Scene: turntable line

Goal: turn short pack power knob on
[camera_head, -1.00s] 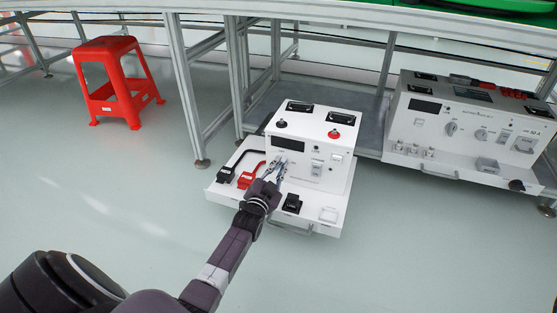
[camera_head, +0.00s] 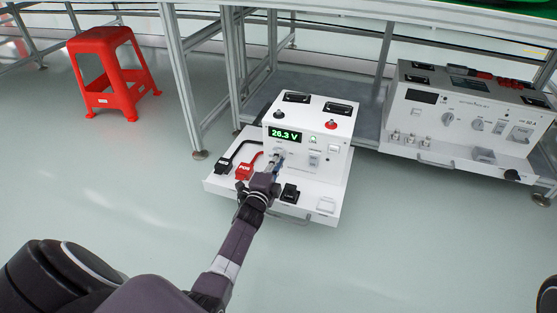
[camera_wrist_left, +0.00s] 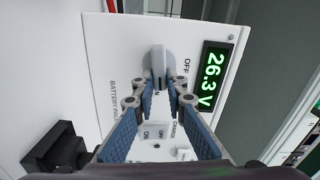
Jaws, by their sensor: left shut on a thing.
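The short pack (camera_head: 337,160) is a white box on the floor beside the bench, with a low tray-like front. Its display (camera_head: 285,135) is lit green and reads 26.3 V, as it does in the wrist view (camera_wrist_left: 213,78). The grey power knob (camera_head: 279,153) is below the display. In the wrist view the knob (camera_wrist_left: 158,62) lies lengthwise up and down the picture, with OFF and a partly hidden label nearby. My left gripper (camera_head: 276,164) is shut on the knob; its fingers also show in the wrist view (camera_wrist_left: 158,90). My right gripper is not in view.
Black (camera_head: 225,165) and red (camera_head: 244,172) connectors lie on the tray left of my gripper; a black one (camera_head: 290,193) lies right. A larger grey-white unit (camera_head: 465,120) stands at right. A red stool (camera_head: 112,75) stands far left. The floor in front is clear.

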